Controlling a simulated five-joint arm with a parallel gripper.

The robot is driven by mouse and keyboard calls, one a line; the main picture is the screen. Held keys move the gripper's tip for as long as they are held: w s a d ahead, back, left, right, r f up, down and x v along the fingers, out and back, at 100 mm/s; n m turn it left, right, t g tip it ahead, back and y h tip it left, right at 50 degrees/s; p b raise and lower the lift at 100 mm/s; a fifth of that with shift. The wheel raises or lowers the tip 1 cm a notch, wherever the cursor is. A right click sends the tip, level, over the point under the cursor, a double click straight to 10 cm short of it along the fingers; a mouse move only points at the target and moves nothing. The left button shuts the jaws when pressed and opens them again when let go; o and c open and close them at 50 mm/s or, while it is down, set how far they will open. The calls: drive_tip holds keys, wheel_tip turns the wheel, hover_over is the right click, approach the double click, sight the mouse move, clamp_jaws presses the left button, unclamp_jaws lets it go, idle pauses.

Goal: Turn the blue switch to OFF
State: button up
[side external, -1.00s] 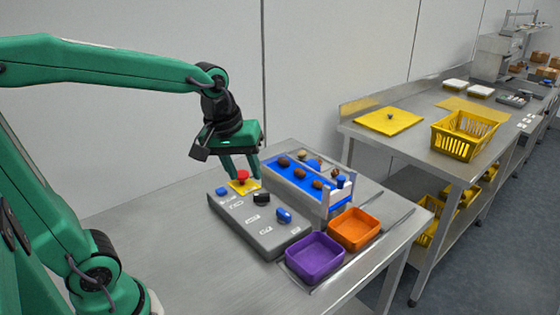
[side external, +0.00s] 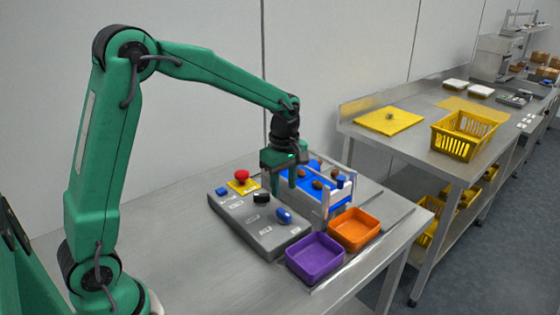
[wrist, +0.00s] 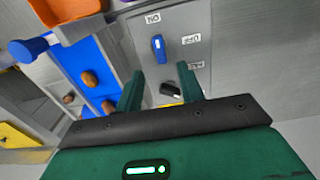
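The blue switch (side external: 284,215) is a knob on the grey control panel (side external: 262,235). In the wrist view the blue switch (wrist: 158,50) is long and upright in the picture, with a white mark. An ON label (wrist: 152,18) lies just above it and an OFF label (wrist: 190,39) to its right. My gripper (side external: 287,184) is above the far edge of the panel, apart from the switch. In the wrist view my gripper (wrist: 159,78) shows two fingers spread with nothing between them.
The panel also carries a black knob (side external: 262,197), a red button (side external: 242,175) on yellow and a blue button (side external: 222,191). A blue conveyor with dates (side external: 318,184) runs behind my gripper. Purple (side external: 315,258) and orange (side external: 355,230) bins stand to the right.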

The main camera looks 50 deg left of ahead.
sight(284, 212)
drive_tip(key=shift+f, duration=0.15)
drive_tip(key=shift+f, duration=3.85)
clamp_jaws()
